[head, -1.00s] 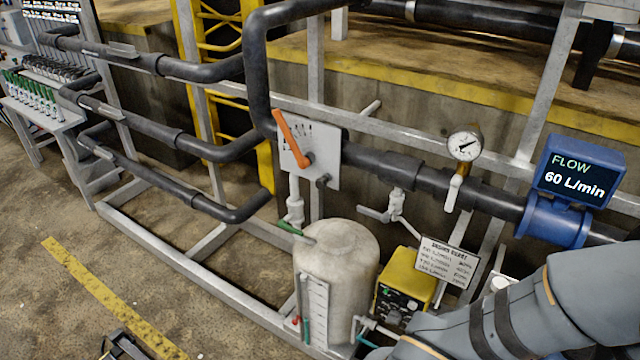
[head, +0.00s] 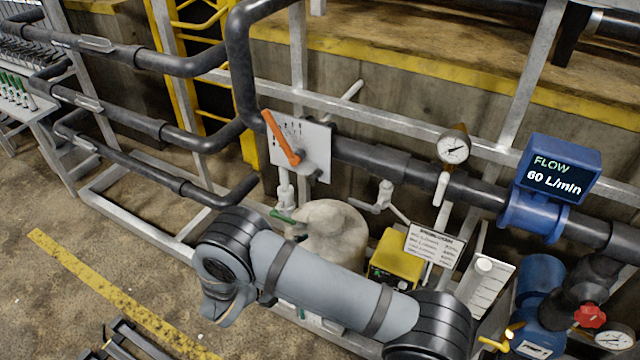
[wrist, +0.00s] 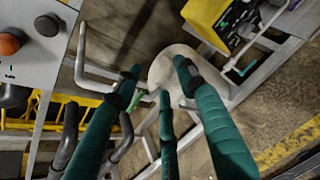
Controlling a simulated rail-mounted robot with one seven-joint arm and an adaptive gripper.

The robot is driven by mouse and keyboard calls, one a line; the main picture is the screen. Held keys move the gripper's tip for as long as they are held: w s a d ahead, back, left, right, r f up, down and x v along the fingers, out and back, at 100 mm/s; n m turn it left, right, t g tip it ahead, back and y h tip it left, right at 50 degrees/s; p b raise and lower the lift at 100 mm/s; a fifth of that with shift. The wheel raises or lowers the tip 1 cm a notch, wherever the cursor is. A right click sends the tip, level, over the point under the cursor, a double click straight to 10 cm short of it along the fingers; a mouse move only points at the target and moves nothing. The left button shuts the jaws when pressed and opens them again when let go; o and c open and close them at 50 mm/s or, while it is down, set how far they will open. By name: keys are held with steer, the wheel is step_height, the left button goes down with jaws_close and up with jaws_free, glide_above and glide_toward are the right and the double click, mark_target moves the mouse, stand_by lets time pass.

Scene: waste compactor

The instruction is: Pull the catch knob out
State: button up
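A pale plate (head: 312,160) on the pipe frame carries an orange lever (head: 281,138), tilted up to the left. A small dark knob (head: 317,177), which looks like the catch knob, sits at its lower right. In the wrist view the plate (wrist: 45,60) is at the upper left, with a round orange end (wrist: 11,42) and a dark round knob (wrist: 47,24). My gripper (wrist: 157,78) has green fingers with dark tips, spread apart with nothing between them. It points towards the tank, away from the knob. In the head view my arm hides most of the gripper.
A pale tank (head: 335,228) stands below the plate, with a yellow box (head: 397,252) to its right. Dark pipes (head: 215,140) run on the left, and a gauge (head: 453,148) and blue flow meter (head: 560,175) on the right.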

mark_target(311, 182)
steer(key=w+a+r+n+t+h, duration=0.1)
steer(key=w+r+t, duration=0.15)
steer(key=r, duration=0.35)
steer(key=w+a+r+n+t, duration=0.1)
steer(key=w+r+n+t, duration=0.15)
steer(key=r, duration=0.45)
steer(key=shift+m, duration=0.25)
steer(key=p+x, duration=0.1)
steer(key=x, duration=0.1)
steer(key=p+x, duration=0.1)
steer(key=x, duration=0.2)
steer(key=p+x, duration=0.1)
steer(key=x, duration=0.2)
steer(key=shift+w+d+p, duration=0.1)
steer(key=shift+d+p, duration=0.3)
steer(key=shift+w+d, duration=0.2)
steer(key=shift+w, duration=0.3)
steer(key=c, duration=0.3)
jaws_close()
